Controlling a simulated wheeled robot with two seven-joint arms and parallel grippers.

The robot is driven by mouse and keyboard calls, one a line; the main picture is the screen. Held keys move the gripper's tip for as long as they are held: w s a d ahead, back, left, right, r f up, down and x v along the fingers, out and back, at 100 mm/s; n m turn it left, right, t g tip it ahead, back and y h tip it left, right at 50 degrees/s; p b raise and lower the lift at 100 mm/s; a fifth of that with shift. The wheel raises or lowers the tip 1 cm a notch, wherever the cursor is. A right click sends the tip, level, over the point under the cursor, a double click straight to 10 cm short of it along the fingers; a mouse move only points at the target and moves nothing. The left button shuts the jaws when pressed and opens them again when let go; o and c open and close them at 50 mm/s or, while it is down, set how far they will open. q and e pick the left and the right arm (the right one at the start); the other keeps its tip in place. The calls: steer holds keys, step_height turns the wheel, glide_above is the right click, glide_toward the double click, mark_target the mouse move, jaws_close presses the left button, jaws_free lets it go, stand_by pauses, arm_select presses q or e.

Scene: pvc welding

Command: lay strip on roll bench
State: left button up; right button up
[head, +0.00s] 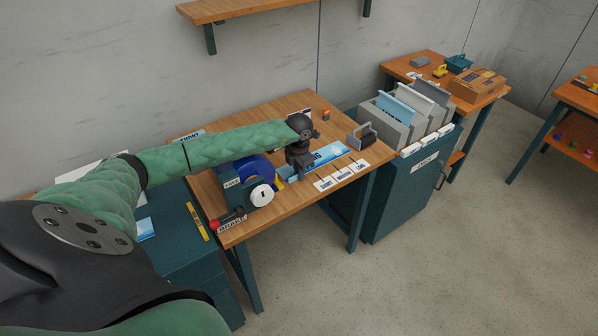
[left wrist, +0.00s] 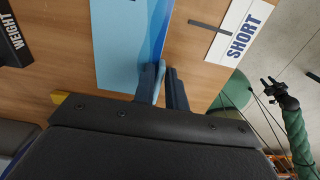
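My left gripper (left wrist: 163,84) is low over the wooden bench. In the left wrist view its two fingers stand close together, with a thin light-blue edge between them. This looks like the blue strip (left wrist: 157,28), which runs up from the fingers beside a paler blue area (left wrist: 118,50) on the bench. In the head view the left gripper (head: 299,165) stands over the blue panel (head: 338,153), hiding its left part and the strip's grip. My right arm shows at the right of the left wrist view, with its gripper (left wrist: 279,92) small and empty-looking, clear of the bench.
A blue roll machine (head: 258,185), a red knob (head: 214,224) and a BRAKE label (head: 231,225) are left of the gripper. White cards (head: 341,177) lie at the front right. A grey block (head: 362,135) stands further right. A SHORT label (left wrist: 241,32) shows in the left wrist view.

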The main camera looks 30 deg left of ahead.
arm_select(q)
steer(key=shift+o, duration=1.1)
arm_select(e)
steer(key=shift+s, duration=0.1)
arm_select(q)
steer(key=shift+r, duration=0.1)
arm_select(e)
steer(key=shift+d, duration=0.1)
